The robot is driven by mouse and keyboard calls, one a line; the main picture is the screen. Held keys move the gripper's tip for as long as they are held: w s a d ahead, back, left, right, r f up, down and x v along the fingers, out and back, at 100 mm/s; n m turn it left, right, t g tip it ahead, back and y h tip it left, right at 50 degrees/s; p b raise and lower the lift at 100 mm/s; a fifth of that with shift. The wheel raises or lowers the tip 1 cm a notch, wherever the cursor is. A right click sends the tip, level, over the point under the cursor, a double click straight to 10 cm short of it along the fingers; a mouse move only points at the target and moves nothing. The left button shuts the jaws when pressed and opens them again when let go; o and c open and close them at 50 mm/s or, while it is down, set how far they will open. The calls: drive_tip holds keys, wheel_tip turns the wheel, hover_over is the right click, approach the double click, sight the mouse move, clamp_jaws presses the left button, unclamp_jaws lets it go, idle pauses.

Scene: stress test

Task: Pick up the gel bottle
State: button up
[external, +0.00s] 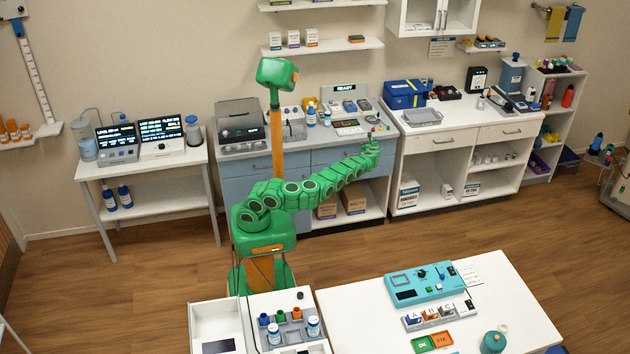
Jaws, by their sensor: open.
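My green arm reaches right from my body toward the blue-grey counter. My gripper (372,144) is at the counter's right front part and is open; its fingers are small in this view. A small dark, red-tipped item (370,134) shows right by the fingertips; I cannot tell what it is or whether they touch. Two small blue-and-white bottles (311,115) stand further back on the counter, left of my gripper and apart from it. I cannot tell which item is the gel bottle, as labels are too small to read.
A white counter to the right carries a blue case (405,94) and a tray (422,117). A white table (350,318) stands in front. Wooden floor (440,225) lies clear between.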

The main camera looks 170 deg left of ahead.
drive_tip(key=s+d+r+g+h, duration=0.1)
drive_tip(key=s+d+r+g, duration=0.15)
drive_tip(key=s+d, duration=0.5)
drive_tip(key=m+g+h, duration=0.1)
drive_tip(key=h, duration=0.1)
approach(328, 118)
drive_tip(key=s, duration=0.2)
drive_tip(key=s+a, duration=0.1)
drive_tip(key=s, duration=0.1)
drive_tip(key=shift+s+f, duration=0.1)
drive_tip(key=shift+s, duration=0.15)
drive_tip(key=shift+s+d, duration=0.1)
drive_tip(key=shift+s, duration=1.15)
drive_tip(key=shift+s+d+f, duration=0.1)
drive_tip(key=shift+s+d, duration=0.1)
drive_tip(key=shift+s, duration=2.5)
drive_tip(key=shift+a, duration=0.1)
drive_tip(key=shift+c, duration=0.2)
